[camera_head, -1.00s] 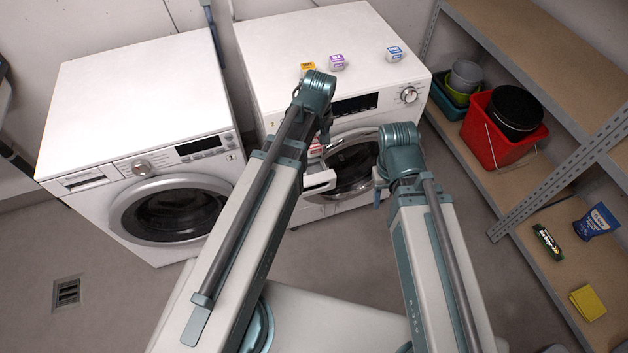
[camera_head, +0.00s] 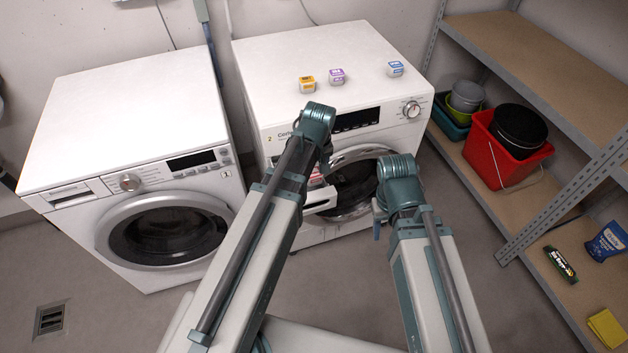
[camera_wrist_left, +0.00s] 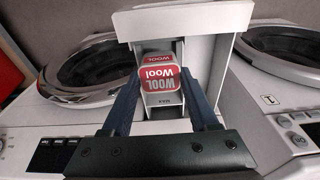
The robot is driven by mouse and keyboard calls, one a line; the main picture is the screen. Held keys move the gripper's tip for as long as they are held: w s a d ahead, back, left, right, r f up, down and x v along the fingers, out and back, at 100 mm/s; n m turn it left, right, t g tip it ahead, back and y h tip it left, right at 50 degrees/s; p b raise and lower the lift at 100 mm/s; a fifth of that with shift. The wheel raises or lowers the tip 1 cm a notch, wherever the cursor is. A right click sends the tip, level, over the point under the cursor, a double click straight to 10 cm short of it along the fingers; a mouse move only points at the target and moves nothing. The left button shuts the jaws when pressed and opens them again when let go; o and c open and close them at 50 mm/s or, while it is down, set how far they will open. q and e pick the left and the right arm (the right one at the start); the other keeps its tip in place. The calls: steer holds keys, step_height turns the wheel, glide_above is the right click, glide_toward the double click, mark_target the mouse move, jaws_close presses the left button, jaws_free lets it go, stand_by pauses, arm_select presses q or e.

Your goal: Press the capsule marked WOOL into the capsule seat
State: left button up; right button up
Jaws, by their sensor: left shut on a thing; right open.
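The WOOL capsule (camera_wrist_left: 160,76), with a red label and white lettering, is between the fingers of my left gripper (camera_wrist_left: 163,80), which is shut on it. In the left wrist view it is over the pulled-out white drawer (camera_wrist_left: 224,18) of the right-hand washer; the drawer also shows in the head view (camera_head: 320,201). The capsule seat is largely hidden beneath the capsule, so I cannot tell whether the capsule touches it. In the head view my left wrist covers most of this area. My right gripper (camera_head: 378,222) is open and empty, right of the drawer, before the washer door.
An orange capsule (camera_head: 307,84), a purple one (camera_head: 337,76) and a blue one (camera_head: 395,69) stand on the right-hand washer (camera_head: 290,55). Another washer (camera_head: 120,110) stands left. A shelf (camera_head: 520,60) at right holds a red bucket (camera_head: 492,150).

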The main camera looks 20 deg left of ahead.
mark_target(314, 174)
arm_select(q)
steer(key=shift+f+b, duration=1.65)
steer(key=shift+f, duration=0.1)
steer(key=shift+f, duration=0.1)
steer(key=shift+f, duration=0.15)
steer(key=o, duration=1.3)
steer(key=shift+r, duration=0.2)
steer(key=r+p, duration=0.4)
steer(key=s+r+p, duration=0.1)
steer(key=r+p, duration=0.3)
steer(key=d+r+p, duration=0.1)
steer(key=r+p, duration=0.3)
steer(key=shift+s, duration=0.25)
steer(key=s+d+m, duration=0.3)
steer(key=s, duration=0.1)
steer(key=s+d+m+g, duration=0.1)
steer(key=s+d+m, duration=0.2)
steer(key=s+m, duration=0.1)
steer(key=s+d+m, duration=0.3)
steer(key=s, duration=0.1)
steer(key=shift+s+d+f+m+g, duration=0.1)
steer(key=shift+s+d+m+g, duration=0.1)
steer(key=shift+s+m+g, duration=0.15)
